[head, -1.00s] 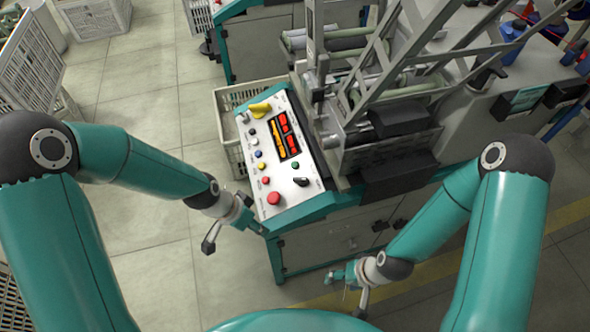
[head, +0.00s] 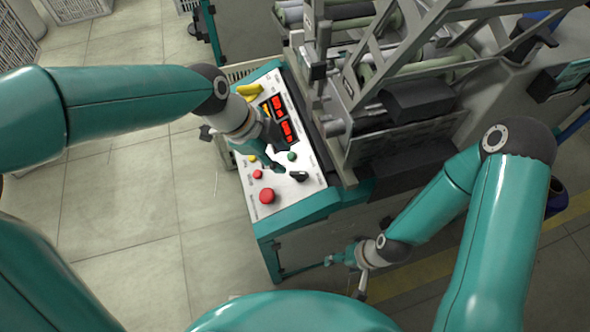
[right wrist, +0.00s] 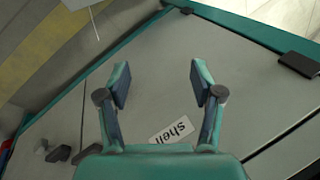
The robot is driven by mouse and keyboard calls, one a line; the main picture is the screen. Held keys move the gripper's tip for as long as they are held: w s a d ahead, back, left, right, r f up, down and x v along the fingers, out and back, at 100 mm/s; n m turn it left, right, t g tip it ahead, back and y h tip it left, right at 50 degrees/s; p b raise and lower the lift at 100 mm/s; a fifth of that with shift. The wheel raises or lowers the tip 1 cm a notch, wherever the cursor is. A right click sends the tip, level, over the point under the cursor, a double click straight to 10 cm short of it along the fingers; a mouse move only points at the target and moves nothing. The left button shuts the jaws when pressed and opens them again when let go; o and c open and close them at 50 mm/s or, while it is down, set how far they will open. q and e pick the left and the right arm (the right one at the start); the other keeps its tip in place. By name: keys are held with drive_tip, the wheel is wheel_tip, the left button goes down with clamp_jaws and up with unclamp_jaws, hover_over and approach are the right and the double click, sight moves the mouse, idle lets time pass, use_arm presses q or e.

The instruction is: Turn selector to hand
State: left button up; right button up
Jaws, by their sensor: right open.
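The control panel (head: 318,186) is a white sloping face in a teal frame. A black selector knob (head: 298,176) sits at its lower right, beside a small green button (head: 292,156). My left gripper (head: 277,160) is over the middle of the panel, just up and left of the knob, and seems apart from it. Its wrist and fingers hide part of the panel, and its opening is unclear. My right gripper (head: 338,260) is low in front of the machine. In the right wrist view it is open and empty (right wrist: 160,82), facing a grey cabinet front.
A red mushroom button (head: 267,196) and a smaller red button (head: 258,174) lie left of the knob. A yellow handle (head: 250,90) is at the panel's top. The machine's dark block (head: 415,100) stands to the right. Open floor (head: 130,210) lies left.

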sight(297, 173)
use_arm(q)
drive_tip(key=x, duration=0.8)
drive_tip(key=shift+d+f+b, duration=0.2)
drive_tip(key=shift+f+b, duration=0.15)
clamp_jaws()
